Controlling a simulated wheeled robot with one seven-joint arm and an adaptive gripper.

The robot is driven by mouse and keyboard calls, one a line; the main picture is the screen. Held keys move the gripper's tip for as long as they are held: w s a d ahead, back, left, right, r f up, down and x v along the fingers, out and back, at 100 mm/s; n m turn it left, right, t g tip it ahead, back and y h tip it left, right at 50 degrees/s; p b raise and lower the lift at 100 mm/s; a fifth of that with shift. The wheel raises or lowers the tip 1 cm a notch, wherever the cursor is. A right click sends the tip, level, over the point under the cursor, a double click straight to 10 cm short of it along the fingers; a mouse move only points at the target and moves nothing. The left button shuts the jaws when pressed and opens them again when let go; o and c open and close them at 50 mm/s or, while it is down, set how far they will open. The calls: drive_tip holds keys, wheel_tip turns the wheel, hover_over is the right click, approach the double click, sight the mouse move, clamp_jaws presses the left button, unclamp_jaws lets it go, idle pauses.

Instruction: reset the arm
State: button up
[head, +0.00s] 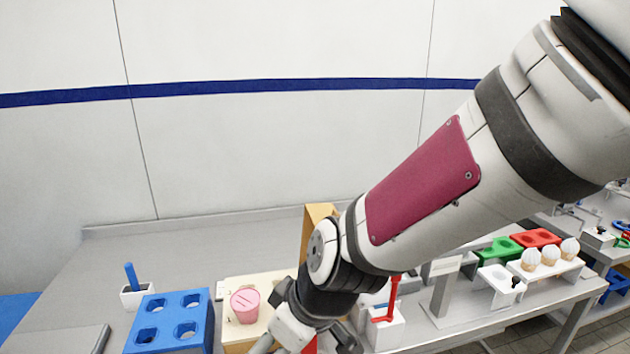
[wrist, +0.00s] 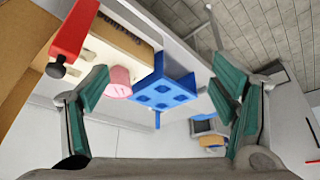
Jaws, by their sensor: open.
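My arm crosses the head view from the upper right down to the lower middle. My gripper (wrist: 163,98) shows in the wrist view with its two teal-padded fingers wide apart and nothing between them in its grip. In the head view the gripper is only partly visible at the bottom edge, its fingertips out of frame. Beyond the fingers in the wrist view are a pink cup (wrist: 119,82) and a blue block with holes (wrist: 162,88). Both appear apart from the fingers.
In the head view, the blue holed block (head: 168,322) and pink cup (head: 245,305) stand left of my gripper. A red-handled item (head: 392,300) is close on its right. White cones in a holder (head: 549,259) stand farther right. The counter's back left (head: 190,255) is clear.

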drive_tip(key=s+d+r+m+t+h, duration=0.1)
drive_tip(key=s+d+r+m, duration=0.2)
drive_tip(key=d, duration=0.5)
drive_tip(key=s+d+r+m+t+h, duration=0.1)
drive_tip(key=s+d+r+m+h, duration=0.1)
drive_tip(key=d+r, duration=0.4)
drive_tip(key=s+d+r+m+h, duration=0.1)
drive_tip(key=s+d+r+m, duration=0.3)
drive_tip(key=d, duration=0.6)
drive_tip(key=shift+s+d+r+m+t, duration=0.25)
drive_tip(key=shift+r+m+t, duration=0.25)
drive_tip(key=shift+m, duration=0.7)
